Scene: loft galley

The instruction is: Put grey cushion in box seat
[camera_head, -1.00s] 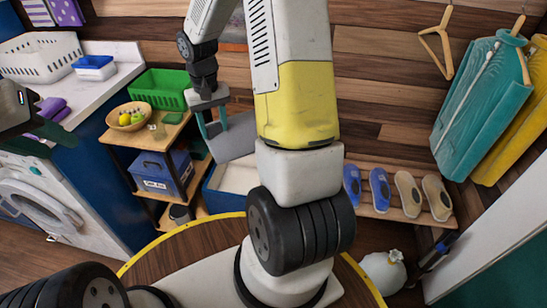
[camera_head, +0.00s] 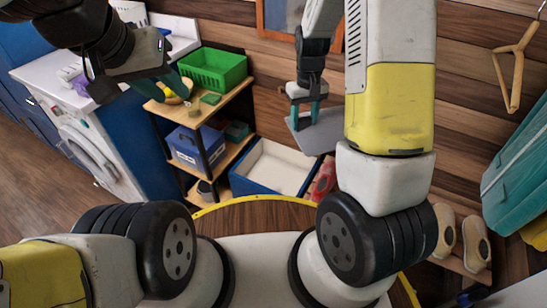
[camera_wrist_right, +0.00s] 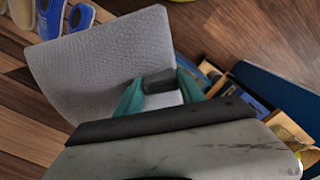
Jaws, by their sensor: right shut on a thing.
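The grey cushion (camera_head: 318,135) hangs tilted from my right gripper (camera_head: 306,107), in front of the plank wall. In the right wrist view the cushion (camera_wrist_right: 95,62) is a flat light-grey square. The gripper's teal fingers (camera_wrist_right: 160,90) are shut on a dark grey piece at its edge. The box seat (camera_head: 278,168) is a blue box with a pale inside, on the floor below and left of the cushion. The cushion is above it and apart from it. My left gripper (camera_head: 155,82) is empty, its teal fingers apart, in front of the shelf at the left.
A wooden shelf unit (camera_head: 205,112) with a green basket (camera_head: 213,68) and a blue bin (camera_head: 195,147) stands left of the box seat. A red shoe (camera_head: 323,180) lies at its right. A washing machine (camera_head: 92,150) is at the left.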

